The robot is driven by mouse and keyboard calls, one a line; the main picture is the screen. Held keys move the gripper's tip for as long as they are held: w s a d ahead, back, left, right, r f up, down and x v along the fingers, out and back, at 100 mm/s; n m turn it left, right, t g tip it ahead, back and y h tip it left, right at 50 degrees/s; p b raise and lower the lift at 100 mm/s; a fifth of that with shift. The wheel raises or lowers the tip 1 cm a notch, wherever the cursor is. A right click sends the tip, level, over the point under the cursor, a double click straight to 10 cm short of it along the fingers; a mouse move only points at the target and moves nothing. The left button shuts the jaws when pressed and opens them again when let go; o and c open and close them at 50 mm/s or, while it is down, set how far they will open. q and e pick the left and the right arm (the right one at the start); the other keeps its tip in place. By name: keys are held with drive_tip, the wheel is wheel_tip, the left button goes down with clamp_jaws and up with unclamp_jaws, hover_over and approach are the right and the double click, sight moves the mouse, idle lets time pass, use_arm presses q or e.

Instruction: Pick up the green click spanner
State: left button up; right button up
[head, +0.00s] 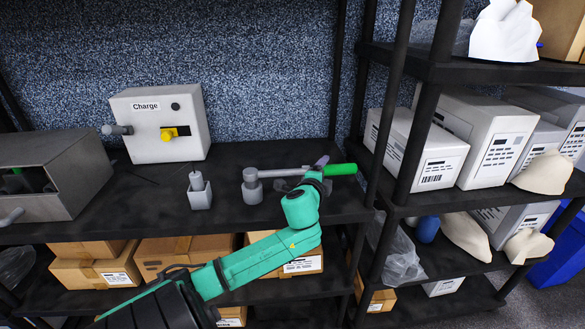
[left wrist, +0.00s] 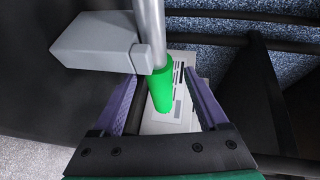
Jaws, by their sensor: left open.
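The green click spanner (head: 342,169) lies level on the shelf's right part, its green handle pointing right and its grey shaft running left to a grey holder (head: 252,188). My left gripper (head: 321,171) reaches up to the handle from the front. In the left wrist view, the spanner's green handle (left wrist: 161,92) shows between two purple fingers, which stand apart on either side of it. The gripper is open and I see no grip on the handle. A grey block (left wrist: 95,43) sits by the shaft there. My right gripper is not in view.
A white "Charge" box (head: 158,125) with a yellow knob stands at the back of the shelf. A small grey stand (head: 199,192) and a grey open box (head: 50,175) are to the left. A black rack post (head: 405,100) rises close to the right of the handle.

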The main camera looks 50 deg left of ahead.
use_arm(q)
drive_tip(key=x, duration=0.2)
drive_tip(key=shift+w+f, duration=0.15)
drive_tip(key=shift+w, duration=0.1)
drive_tip(key=shift+s, duration=0.1)
clamp_jaws()
idle(1.0)
